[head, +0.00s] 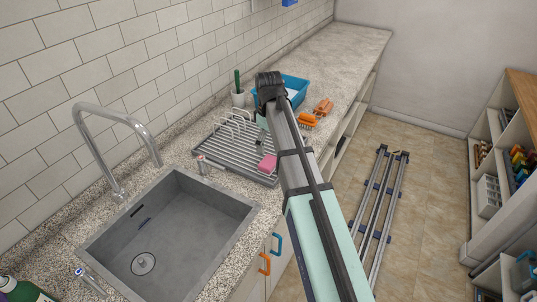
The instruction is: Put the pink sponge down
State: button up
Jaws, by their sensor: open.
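The pink sponge (267,163) lies at the right side of the grey dish rack (222,160), beside the sink. My gripper (262,150) hangs down from the end of my arm, just above and behind the sponge in the head view. Its jaws are open and it is not holding the sponge. The gripper is small and partly hidden behind my arm, so I cannot tell whether a finger touches the sponge.
The sink (165,235) with its tall faucet (115,140) is at the left front. The far counter (335,50) is clear.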

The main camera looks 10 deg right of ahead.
jog(key=shift+r, duration=1.3)
